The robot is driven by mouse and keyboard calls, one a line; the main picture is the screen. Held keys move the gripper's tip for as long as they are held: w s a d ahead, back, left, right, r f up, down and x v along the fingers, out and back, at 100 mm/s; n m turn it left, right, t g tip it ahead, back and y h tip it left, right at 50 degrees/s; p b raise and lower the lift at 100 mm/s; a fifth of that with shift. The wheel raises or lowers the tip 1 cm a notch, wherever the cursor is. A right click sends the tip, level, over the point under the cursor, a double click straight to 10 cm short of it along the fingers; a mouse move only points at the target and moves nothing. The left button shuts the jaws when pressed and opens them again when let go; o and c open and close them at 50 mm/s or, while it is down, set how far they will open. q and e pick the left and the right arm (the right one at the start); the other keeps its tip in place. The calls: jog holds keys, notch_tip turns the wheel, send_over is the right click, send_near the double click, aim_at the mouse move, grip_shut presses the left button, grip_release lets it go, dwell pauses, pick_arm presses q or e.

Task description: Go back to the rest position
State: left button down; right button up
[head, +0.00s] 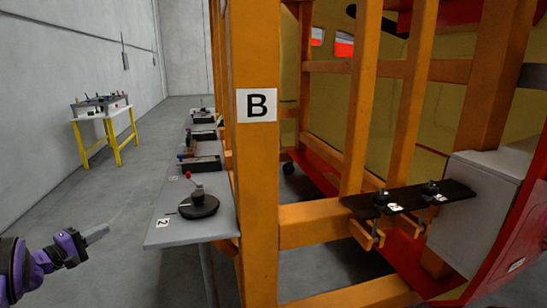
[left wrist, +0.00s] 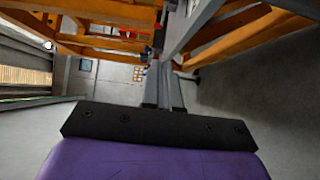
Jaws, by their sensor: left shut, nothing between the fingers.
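My left gripper (head: 97,234) shows at the lower left of the head view, on a purple arm. It is shut and empty, over open floor to the left of the grey table. In the left wrist view its two grey fingers (left wrist: 164,88) lie together, with nothing between them. My right gripper is in neither view.
A grey side table (head: 160,232) marked 2 holds a round black base with a red-tipped lever (head: 198,203). An orange frame (head: 258,170) with a B sign stands at the centre. A black plate (head: 455,190) with clamps sits right. A yellow-legged table (head: 102,115) stands far left.

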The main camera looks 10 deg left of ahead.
pick_arm(q)
jog(key=s+d+f+m+g+y, duration=0.25)
jog(key=s+d+f+y, duration=0.25)
jog(key=d+f, duration=0.45)
jog(key=s+d+f+m+g+y, duration=0.2)
jog(key=s+d+f+g+y, duration=0.25)
jog(key=f, duration=0.85)
jog(key=s+d+f+m+g+h, duration=0.1)
jog(key=s+d+f, duration=0.4)
jog(key=s+d, duration=0.5)
jog(key=s+d+f+m+g, duration=0.3)
jog(key=s+d+g, duration=0.3)
jog(key=s, duration=1)
jog(key=d+f, duration=0.1)
jog(key=d, duration=0.2)
jog(key=shift+s+d+f+h, duration=0.25)
jog(key=shift+d+f+h, duration=0.1)
jog(key=shift+d, duration=0.05)
